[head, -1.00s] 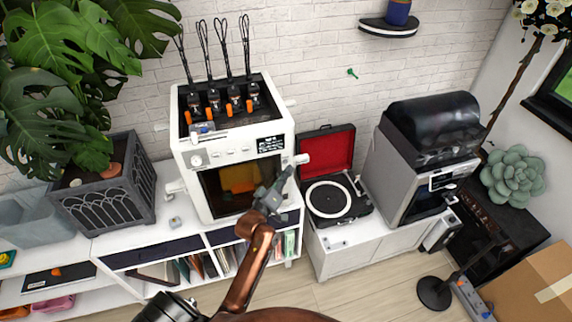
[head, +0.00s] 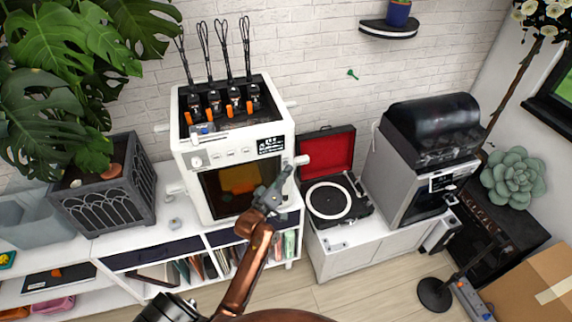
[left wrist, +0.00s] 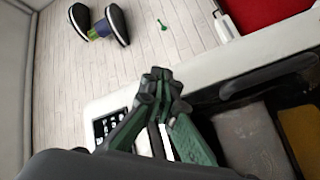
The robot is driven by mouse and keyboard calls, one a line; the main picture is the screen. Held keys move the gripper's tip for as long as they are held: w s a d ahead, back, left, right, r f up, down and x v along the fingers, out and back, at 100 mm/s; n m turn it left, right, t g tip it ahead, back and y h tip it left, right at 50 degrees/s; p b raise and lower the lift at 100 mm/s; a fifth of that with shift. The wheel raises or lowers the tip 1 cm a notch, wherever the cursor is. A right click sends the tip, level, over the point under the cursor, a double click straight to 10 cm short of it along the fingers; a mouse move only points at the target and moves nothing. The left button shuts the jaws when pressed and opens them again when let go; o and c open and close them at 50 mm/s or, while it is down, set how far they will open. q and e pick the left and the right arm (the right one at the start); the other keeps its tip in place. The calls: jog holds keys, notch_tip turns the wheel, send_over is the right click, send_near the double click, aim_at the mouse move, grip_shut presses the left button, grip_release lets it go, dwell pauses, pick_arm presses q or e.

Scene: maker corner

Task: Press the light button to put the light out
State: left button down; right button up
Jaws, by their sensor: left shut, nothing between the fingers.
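A white machine (head: 184,160) with a dark front window (head: 222,190) stands on a low white shelf unit. Its upper front has a round knob, a row of small buttons (head: 231,153) and a lit black display (head: 271,145). I cannot tell which button is the light button. The display also shows in the left wrist view (left wrist: 108,125), left of the fingers. My left gripper (head: 288,171) is shut and empty, in front of the window's right side, below the display; contact is unclear. Its shut fingertips show in the left wrist view (left wrist: 160,76). Behind the window, an orange-brown shape looks dim. My right gripper is out of view.
A turntable (head: 337,200) with an open red lid stands right of the white machine. A grey machine (head: 405,180) is further right. A planter (head: 105,195) with large leaves stands at left. Black whisk-like tools (head: 225,60) rise from the white machine's top.

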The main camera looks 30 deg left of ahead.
pick_arm(q)
jog(key=shift+w+a, duration=0.1)
dwell(0.6)
jog(key=shift+w+a, duration=0.2)
jog(key=shift+a, duration=0.1)
dwell(0.4)
jog(key=shift+p, duration=0.35)
jog(key=shift+s+d+p, duration=0.3)
jog(key=shift+d+p, duration=0.1)
